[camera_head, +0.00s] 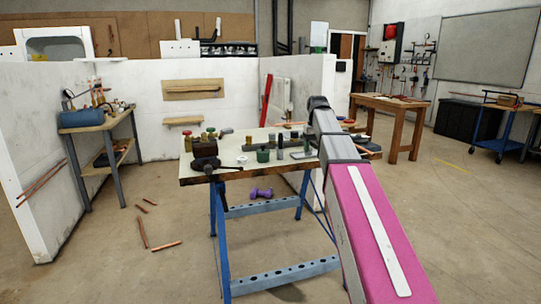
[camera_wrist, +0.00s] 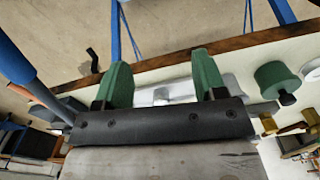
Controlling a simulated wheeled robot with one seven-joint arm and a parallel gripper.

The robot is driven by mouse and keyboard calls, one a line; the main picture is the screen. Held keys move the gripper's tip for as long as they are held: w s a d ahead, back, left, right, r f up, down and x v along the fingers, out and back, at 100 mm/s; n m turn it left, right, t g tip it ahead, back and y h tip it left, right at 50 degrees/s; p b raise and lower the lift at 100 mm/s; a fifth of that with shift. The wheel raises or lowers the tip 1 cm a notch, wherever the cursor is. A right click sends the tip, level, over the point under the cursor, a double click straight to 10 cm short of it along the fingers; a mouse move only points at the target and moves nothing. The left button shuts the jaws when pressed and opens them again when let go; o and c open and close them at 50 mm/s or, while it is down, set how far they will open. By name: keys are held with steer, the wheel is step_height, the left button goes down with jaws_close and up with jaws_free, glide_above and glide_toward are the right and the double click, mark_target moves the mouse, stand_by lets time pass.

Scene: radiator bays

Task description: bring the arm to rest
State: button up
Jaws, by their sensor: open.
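My arm (camera_head: 372,225), pink with a white strip and grey joints, reaches forward from the lower right to the right end of the workbench (camera_head: 240,170). My gripper (camera_wrist: 160,78) shows in the wrist view as two green fingers on a dark bar. The fingers are well apart. A pale, greyish thing (camera_wrist: 162,95) shows beyond the gap, and I see nothing clasped. The fingers are over or near the bench edge; their exact height above it I cannot tell. In the head view my gripper is mostly hidden behind my arm.
Small parts stand on the bench, including a green cylinder (camera_head: 263,155) and a dark block (camera_head: 205,147). A blue rod (camera_wrist: 15,60) is close at the wrist view's left. Floor is free at right.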

steer(key=s+f, duration=0.8)
steer(key=f, duration=0.5)
steer(key=s+f+m, duration=0.1)
steer(key=s+f, duration=0.8)
steer(key=f, duration=0.4)
steer(key=s+f+m, duration=0.1)
steer(key=s+f, duration=0.7)
steer(key=f, duration=0.5)
steer(key=shift+s+d, duration=0.3)
steer(key=shift+s, duration=0.1)
